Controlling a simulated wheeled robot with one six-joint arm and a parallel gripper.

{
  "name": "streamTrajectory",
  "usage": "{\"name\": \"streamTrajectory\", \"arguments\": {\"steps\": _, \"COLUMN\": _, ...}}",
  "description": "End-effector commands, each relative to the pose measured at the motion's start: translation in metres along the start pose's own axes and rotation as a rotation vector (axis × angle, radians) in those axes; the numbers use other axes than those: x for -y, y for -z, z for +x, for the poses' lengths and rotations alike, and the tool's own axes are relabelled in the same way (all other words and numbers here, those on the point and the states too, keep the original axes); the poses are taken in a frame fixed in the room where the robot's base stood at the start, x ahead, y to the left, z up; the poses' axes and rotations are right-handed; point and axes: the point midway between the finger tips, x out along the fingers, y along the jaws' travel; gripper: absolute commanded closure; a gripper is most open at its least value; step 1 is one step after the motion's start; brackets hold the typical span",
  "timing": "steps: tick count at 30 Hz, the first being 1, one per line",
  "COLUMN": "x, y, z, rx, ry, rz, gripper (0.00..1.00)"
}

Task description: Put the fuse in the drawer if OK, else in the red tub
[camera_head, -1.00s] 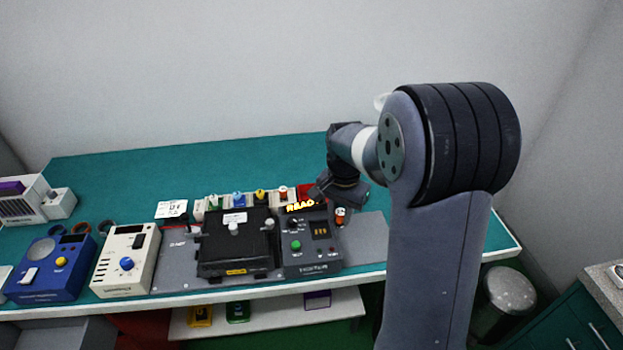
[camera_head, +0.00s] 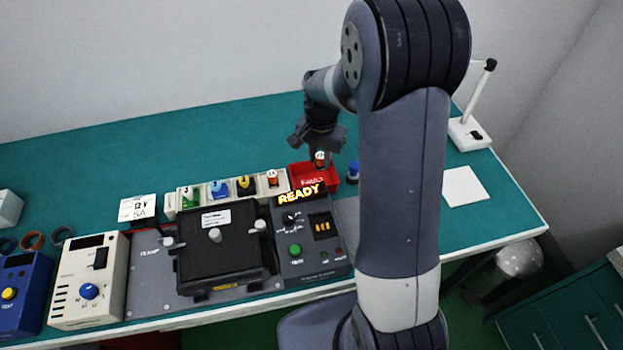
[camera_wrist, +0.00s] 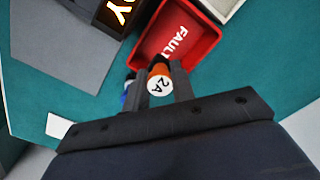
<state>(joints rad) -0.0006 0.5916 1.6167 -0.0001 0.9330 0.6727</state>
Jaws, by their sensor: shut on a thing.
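My gripper (camera_head: 320,152) is shut on an orange fuse (camera_head: 320,160) with a white top. In the wrist view, the fuse (camera_wrist: 160,84) reads "2A" and sits between the two fingers (camera_wrist: 160,90). The red tub (camera_head: 330,184), marked as for faults, stands behind the tester. In the head view the fuse overlaps the tub; in the wrist view it overlaps the near rim of the tub (camera_wrist: 203,48). Its exact height above the tub is hard to tell. The dark tester (camera_head: 318,262) shows "READY" in yellow. I cannot identify the task's drawer.
A rack (camera_head: 205,190) with several coloured fuses stands left of the tub. A blue fuse (camera_head: 353,172) stands just right of it. A black lidded box (camera_head: 225,255), a cream device (camera_head: 88,290) and a blue device (camera_head: 22,285) line the front. The back of the bench is clear.

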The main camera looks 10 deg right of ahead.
Motion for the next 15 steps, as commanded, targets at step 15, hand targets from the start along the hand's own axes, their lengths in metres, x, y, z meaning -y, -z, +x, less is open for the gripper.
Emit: {"name": "streamTrajectory", "arguments": {"steps": 15, "x": 0.0, "y": 0.0, "z": 0.047, "rx": 0.0, "ry": 0.0, "rz": 0.0, "gripper": 1.0}}
